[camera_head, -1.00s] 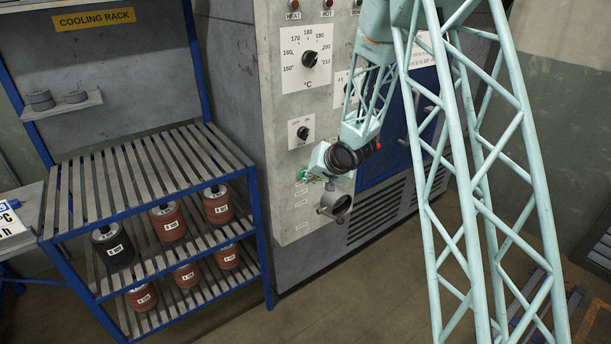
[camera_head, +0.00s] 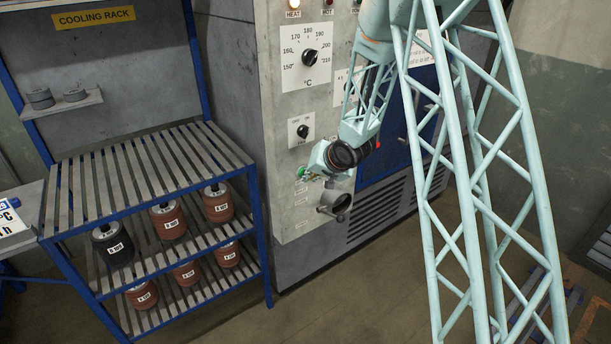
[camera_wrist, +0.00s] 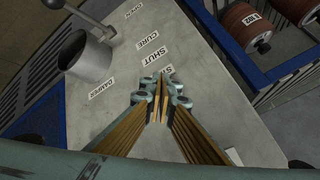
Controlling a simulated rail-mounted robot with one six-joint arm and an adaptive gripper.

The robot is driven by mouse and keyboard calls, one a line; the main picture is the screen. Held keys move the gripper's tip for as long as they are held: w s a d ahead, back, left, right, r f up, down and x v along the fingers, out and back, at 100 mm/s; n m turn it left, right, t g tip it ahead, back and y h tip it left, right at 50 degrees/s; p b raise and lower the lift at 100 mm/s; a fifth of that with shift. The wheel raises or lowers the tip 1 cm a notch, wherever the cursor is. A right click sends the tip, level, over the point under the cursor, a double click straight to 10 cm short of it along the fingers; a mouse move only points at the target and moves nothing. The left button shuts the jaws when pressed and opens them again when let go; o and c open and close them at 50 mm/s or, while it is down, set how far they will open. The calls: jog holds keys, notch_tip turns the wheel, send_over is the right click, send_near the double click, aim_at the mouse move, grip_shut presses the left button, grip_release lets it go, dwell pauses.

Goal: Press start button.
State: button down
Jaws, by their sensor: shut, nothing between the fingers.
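The green start button (camera_head: 301,172) is on the pale control panel (camera_head: 290,215) of the oven-like cabinet, below the ON/OFF knob. My gripper (camera_head: 306,176) is at the panel with its fingertips beside or on the button; whether they touch it I cannot tell. In the wrist view my gripper (camera_wrist: 158,88) is shut and empty, its fingers pointing at the panel. The fingers hide the button there, and a label beginning with S (camera_wrist: 168,70) is partly covered.
A round metal fitting with a lever (camera_head: 336,203) sticks out just below my gripper. The HEAT lamp (camera_head: 293,4) at the panel's top glows bright.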

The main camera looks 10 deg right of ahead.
jog(key=shift+w+a+r+p, duration=0.15)
jog(key=shift+w+r+p, duration=0.1)
jog(key=shift+w+p, duration=0.25)
dwell(0.9)
jog(key=shift+s, duration=0.2)
dwell(0.5)
jog(key=s+d, duration=0.2)
jog(key=s, duration=0.3)
jog(key=shift+s+d+f+b, duration=0.25)
jog(key=shift+s+d+b, duration=0.05)
jog(key=shift+s, duration=0.1)
jog(key=shift+r, duration=0.1)
dwell(0.8)
